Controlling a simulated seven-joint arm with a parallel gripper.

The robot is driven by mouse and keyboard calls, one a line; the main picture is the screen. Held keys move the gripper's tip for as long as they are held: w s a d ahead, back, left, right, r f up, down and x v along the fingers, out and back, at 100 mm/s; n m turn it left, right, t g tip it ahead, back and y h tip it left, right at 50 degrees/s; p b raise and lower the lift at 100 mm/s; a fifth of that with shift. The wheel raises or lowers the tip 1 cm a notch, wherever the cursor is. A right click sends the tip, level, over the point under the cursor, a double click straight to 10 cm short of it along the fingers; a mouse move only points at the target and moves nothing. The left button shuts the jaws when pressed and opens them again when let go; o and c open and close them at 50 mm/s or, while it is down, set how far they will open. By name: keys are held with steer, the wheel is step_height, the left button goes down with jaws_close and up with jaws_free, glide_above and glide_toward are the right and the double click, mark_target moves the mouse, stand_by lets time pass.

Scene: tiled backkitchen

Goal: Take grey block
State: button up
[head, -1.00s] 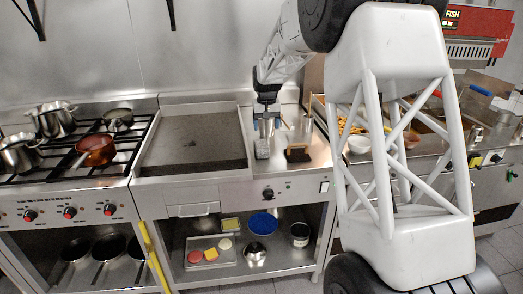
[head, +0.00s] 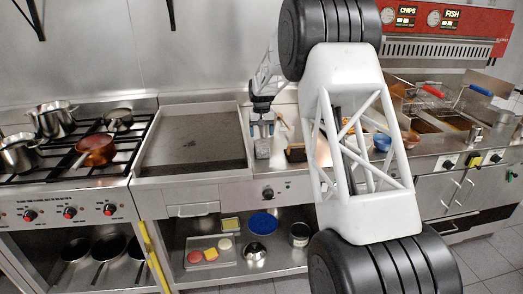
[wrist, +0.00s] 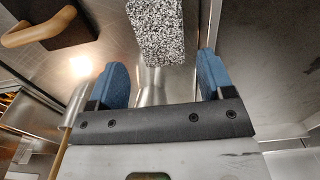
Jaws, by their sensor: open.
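The grey block (head: 262,149) stands on the steel counter just right of the griddle. In the wrist view the block (wrist: 157,30) is black-and-white speckled, at the top middle, beyond the fingertips and roughly in line with the gap between them. My gripper (head: 262,129) is right above the block in the head view. In the wrist view its two blue fingers (wrist: 163,75) are spread apart with nothing held between them. The exact gap between fingertips and block is hard to judge.
A dark block with a wooden handle (wrist: 42,30) lies to the block's right in the head view (head: 296,154). The griddle (head: 195,142) is left, its raised rim close by. A stove with pots (head: 95,150) is farther left. Fryers (head: 440,125) stand right.

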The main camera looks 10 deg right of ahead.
mark_target(261, 144)
steer(key=shift+f, duration=1.25)
steer(key=shift+f, duration=0.1)
steer(key=shift+f, duration=2.45)
steer(key=shift+c, duration=0.4)
steer(key=c, duration=0.7)
steer(key=shift+c, duration=0.4)
steer(key=shift+r, duration=0.2)
